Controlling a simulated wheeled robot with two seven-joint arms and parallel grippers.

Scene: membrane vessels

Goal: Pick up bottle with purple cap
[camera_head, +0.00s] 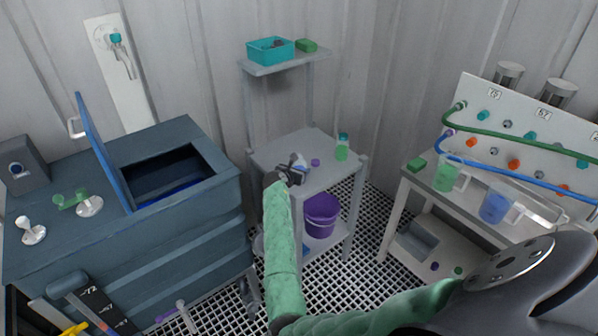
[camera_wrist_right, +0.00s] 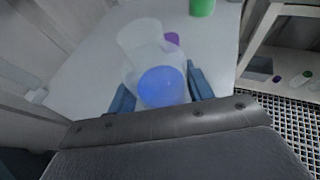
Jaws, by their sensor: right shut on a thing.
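My right gripper (camera_head: 290,174) is over the front left of the small grey table. It is shut on a translucent vessel (camera_head: 300,162) with blue in it. In the right wrist view the vessel (camera_wrist_right: 158,82) sits between the two blue-grey fingers, and no purple cap shows on it. A small purple round piece (camera_head: 315,162) lies on the table just beyond it; it also shows in the right wrist view (camera_wrist_right: 172,39), partly behind the vessel. I cannot tell whether it is a loose cap. My left gripper is not in view.
A green bottle with a teal cap (camera_head: 342,149) stands at the table's back right. A purple bucket (camera_head: 320,215) is on the shelf below. The bench (camera_head: 420,178) at right holds green and blue beakers. A blue chest (camera_head: 170,225) with its lid raised is at left.

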